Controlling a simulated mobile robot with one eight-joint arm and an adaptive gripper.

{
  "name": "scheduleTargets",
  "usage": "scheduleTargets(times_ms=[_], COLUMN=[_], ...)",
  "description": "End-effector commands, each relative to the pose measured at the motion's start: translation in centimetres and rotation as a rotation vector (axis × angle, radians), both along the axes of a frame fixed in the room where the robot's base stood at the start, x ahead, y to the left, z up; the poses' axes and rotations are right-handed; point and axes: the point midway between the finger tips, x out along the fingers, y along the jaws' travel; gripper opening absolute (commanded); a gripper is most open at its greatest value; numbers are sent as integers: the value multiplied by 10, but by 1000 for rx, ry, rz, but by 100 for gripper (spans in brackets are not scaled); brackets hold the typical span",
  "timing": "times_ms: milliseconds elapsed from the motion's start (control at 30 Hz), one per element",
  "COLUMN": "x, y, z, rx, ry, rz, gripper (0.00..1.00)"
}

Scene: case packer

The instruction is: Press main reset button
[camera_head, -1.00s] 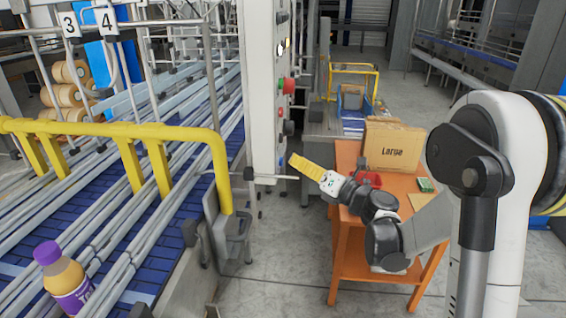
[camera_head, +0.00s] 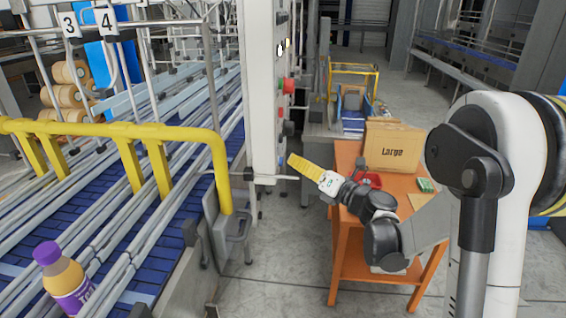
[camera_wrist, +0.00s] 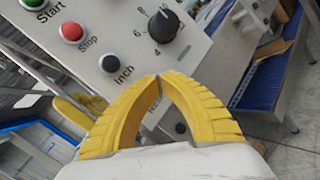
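The light grey control panel shows in the wrist view (camera_wrist: 130,30), with a green Start button (camera_wrist: 33,3), a red Stop button (camera_wrist: 71,32), a black Inch button (camera_wrist: 109,64) and a black numbered dial (camera_wrist: 163,26). A small dark round button (camera_wrist: 181,128) shows between my fingers; its label is mostly hidden, so I cannot tell whether it is the main reset. My gripper (camera_wrist: 160,78) has its yellow fingertips together, with nothing held. In the head view my gripper (camera_head: 291,158) points at the side of the panel cabinet (camera_head: 262,90), near its lower part; contact cannot be told.
An orange table (camera_head: 345,158) with a "Large" box (camera_head: 393,146) and a red item stands beside my arm. A yellow rail (camera_head: 110,130) and conveyor (camera_head: 110,205) with a bottle (camera_head: 68,278) are to the left. Floor is free between conveyor and table.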

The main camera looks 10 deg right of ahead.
Motion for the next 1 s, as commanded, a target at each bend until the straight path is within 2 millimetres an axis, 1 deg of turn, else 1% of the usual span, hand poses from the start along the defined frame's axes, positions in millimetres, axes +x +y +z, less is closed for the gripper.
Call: scheduleTargets(times_ms=[467, 767, 1000], x=[0, 2, 3], y=[0, 9, 8], z=[0, 0, 0], rx=[0, 0, 0], ry=[0, 0, 0], rz=[0, 1, 0], gripper=[0, 0, 0])
